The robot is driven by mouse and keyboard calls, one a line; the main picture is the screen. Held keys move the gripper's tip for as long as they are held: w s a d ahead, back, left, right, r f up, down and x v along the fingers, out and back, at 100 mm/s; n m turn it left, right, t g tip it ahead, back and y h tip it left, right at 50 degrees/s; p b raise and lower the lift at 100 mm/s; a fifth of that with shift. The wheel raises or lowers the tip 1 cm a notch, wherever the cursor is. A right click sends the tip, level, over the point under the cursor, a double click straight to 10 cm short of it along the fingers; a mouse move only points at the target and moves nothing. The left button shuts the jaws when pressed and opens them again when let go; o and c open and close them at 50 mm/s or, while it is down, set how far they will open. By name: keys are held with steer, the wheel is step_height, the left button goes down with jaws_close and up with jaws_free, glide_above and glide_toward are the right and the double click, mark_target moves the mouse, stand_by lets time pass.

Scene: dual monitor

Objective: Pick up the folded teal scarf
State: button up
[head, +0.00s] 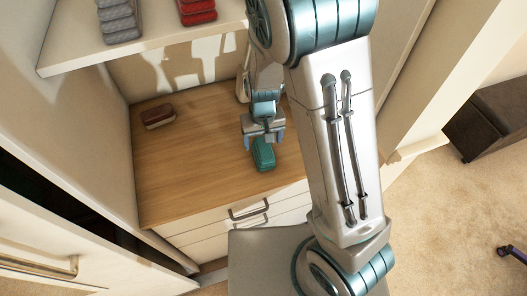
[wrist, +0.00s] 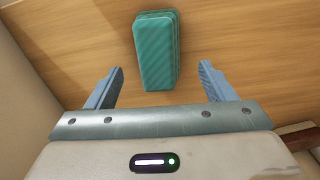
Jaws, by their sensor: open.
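The folded teal scarf (head: 264,153) lies on the wooden top of the drawer unit, near its front right part. It also shows in the wrist view (wrist: 156,50), upper middle, as a ribbed, layered block. My gripper (head: 264,136) is over the scarf's far end in the head view. In the wrist view its two blue fingers (wrist: 160,85) are spread, one toward each side of the scarf, with gaps between. The gripper is open and empty. The height of the fingertips above the wood is hard to tell.
A dark red folded item (head: 158,116) lies at the back left of the wooden top (head: 195,165). A shelf (head: 150,48) above holds grey (head: 120,22) and red (head: 197,12) folded stacks. Cabinet walls stand on both sides. The wood left of the scarf is clear.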

mark_target(263, 148)
steer(key=shift+f+p, duration=0.3)
steer(key=shift+f, duration=2.6)
steer(key=c, duration=1.1)
